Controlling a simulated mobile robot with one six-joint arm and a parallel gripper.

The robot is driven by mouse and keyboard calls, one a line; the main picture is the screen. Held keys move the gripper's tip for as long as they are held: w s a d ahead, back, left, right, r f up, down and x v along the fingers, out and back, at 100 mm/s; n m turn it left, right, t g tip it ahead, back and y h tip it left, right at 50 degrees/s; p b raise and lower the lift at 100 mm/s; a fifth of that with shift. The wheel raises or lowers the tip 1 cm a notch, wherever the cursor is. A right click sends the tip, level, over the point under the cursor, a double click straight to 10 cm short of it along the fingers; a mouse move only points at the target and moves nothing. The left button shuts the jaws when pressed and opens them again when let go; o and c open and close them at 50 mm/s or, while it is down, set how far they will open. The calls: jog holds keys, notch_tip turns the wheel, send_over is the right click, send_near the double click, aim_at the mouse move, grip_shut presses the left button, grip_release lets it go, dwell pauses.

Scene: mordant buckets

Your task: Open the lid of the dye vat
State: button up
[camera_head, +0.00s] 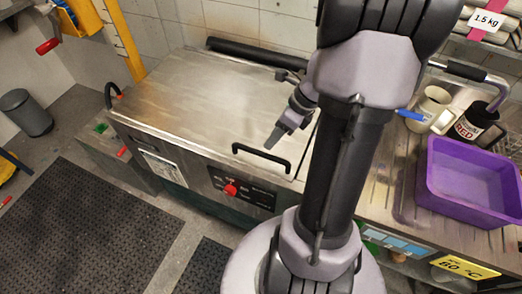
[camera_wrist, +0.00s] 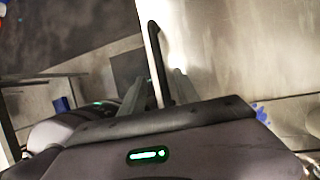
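The dye vat is a steel box, and its broad steel lid (camera_head: 200,95) lies flat and shut on top. A black bar handle (camera_head: 262,158) is fixed along the lid's front edge. My gripper (camera_head: 272,140) is just behind and above the handle, pointing down toward it. In the wrist view the handle (camera_wrist: 157,65) runs between my two fingers (camera_wrist: 158,82), with a gap to each side. The fingers are apart and grip nothing. How far the handle lies below the fingertips is hard to tell.
A control panel with a red knob (camera_head: 230,189) is on the vat's front. Black mats (camera_head: 95,235) lie on the floor in front.

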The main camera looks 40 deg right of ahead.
aim_at(261, 152)
jog(key=b+x, duration=0.2)
jog(key=x, duration=0.5)
jog(key=shift+r, duration=0.1)
grip_shut()
dwell(1.1)
